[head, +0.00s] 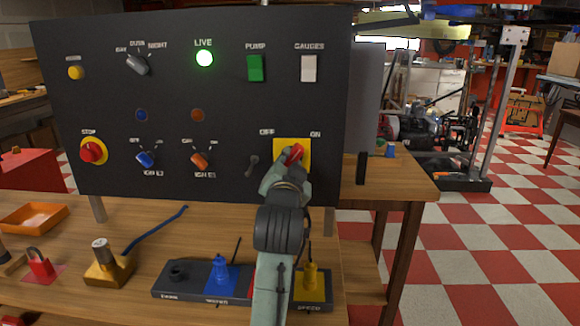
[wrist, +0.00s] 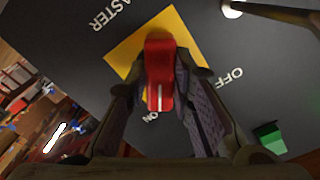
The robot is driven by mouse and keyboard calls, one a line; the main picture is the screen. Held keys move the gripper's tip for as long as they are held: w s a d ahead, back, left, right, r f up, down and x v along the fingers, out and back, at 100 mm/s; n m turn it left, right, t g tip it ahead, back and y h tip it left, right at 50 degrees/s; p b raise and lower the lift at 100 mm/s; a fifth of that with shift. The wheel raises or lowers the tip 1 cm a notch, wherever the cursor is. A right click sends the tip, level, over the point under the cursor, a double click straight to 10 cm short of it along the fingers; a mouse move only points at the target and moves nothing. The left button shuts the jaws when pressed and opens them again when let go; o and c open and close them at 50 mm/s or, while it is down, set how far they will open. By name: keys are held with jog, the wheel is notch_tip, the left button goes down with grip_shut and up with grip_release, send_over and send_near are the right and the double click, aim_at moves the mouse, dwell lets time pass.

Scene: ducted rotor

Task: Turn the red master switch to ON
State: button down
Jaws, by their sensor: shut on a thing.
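The red master switch (head: 294,154) sits on a yellow plate (head: 304,147) at the lower right of the dark panel. OFF is printed at its upper left and ON at its upper right. In the wrist view the red handle (wrist: 160,62) lies between my fingers, and its white-striped end points at the ON label (wrist: 150,117), away from OFF (wrist: 230,75). My gripper (head: 284,165) is shut on the handle, with a finger on each side. It hides part of the switch in the head view.
The LIVE lamp (head: 204,58) glows green. A small dark toggle (head: 253,165) is just left of the switch. An orange knob (head: 199,160) and a blue knob (head: 145,159) are farther left. Below, the bench holds a dark rack (head: 180,292).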

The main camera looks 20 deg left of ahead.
jog(key=shift+m, duration=0.9)
jog(key=c, duration=1.4)
grip_release()
jog(key=v, duration=0.7)
jog(key=shift+s, duration=0.25)
jog(key=shift+d, duration=0.1)
